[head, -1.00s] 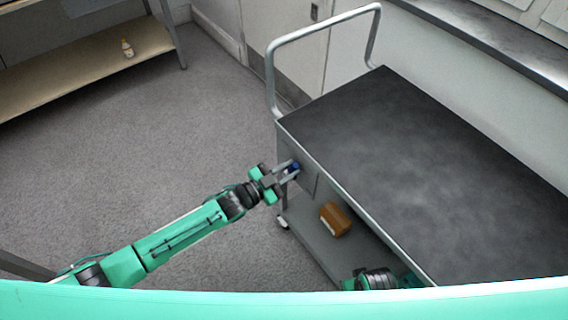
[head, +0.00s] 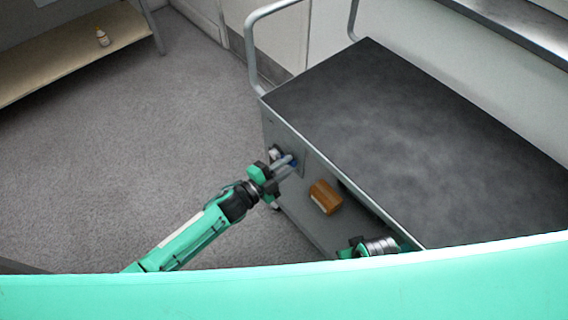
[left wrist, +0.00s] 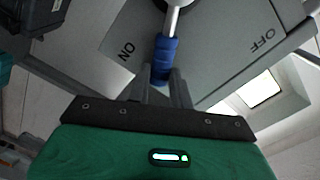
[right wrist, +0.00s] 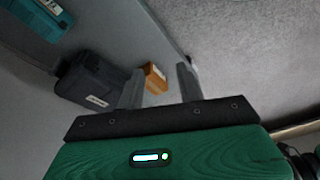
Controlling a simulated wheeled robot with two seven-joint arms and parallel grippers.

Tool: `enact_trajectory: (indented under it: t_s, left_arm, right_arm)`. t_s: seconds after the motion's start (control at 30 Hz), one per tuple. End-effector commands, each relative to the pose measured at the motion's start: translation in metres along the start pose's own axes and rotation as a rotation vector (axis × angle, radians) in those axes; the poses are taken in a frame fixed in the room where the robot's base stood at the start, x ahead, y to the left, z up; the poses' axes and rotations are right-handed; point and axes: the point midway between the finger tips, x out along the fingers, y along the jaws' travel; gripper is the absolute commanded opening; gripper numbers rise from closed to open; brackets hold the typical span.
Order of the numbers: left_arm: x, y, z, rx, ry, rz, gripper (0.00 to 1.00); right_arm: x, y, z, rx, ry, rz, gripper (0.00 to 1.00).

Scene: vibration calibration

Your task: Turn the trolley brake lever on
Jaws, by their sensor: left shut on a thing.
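The trolley (head: 420,130) has a dark top and a grey end panel. Its brake lever, with a blue grip (left wrist: 163,60) and a metal shaft (left wrist: 173,18), is on that panel. In the left wrist view the lever hangs between the ON mark (left wrist: 127,48) on the left and the OFF mark (left wrist: 262,40) on the right, nearer ON. My left gripper (head: 288,163) is shut on the blue grip; its fingers also show in the left wrist view (left wrist: 163,85). My right gripper (right wrist: 161,84) is open and empty beside the trolley's lower shelf.
A brown box (head: 325,197) lies on the trolley's lower shelf. The right wrist view also shows a black case (right wrist: 92,82) and a teal case (right wrist: 45,15). A low shelf with a small bottle (head: 102,37) stands at the far left. The grey floor between is clear.

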Motion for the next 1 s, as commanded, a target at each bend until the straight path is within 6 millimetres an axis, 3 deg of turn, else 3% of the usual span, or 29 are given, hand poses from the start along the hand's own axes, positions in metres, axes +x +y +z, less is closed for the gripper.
enact_trajectory:
  t_s: [0.5, 0.53, 0.6, 1.0]
  left_arm:
    - [0.0, 0.003, 0.0, 0.02, 0.0, 0.002, 0.0]
    - [-0.001, 0.003, 0.0, 0.02, 0.0, 0.002, 0.27]
    - [0.0, 0.003, 0.0, 0.019, 0.0, 0.002, 0.41]
    - [-0.007, 0.003, 0.0, 0.017, -0.001, 0.002, 0.44]
  right_arm:
    - [-0.002, 0.0, 0.005, -0.002, -0.004, 0.001, 0.36]
    - [-0.002, 0.0, 0.005, -0.001, -0.004, 0.001, 0.36]
    - [-0.002, 0.001, 0.004, -0.002, -0.002, 0.001, 0.36]
    - [-0.003, 0.001, -0.006, 0.0, 0.014, 0.001, 0.36]
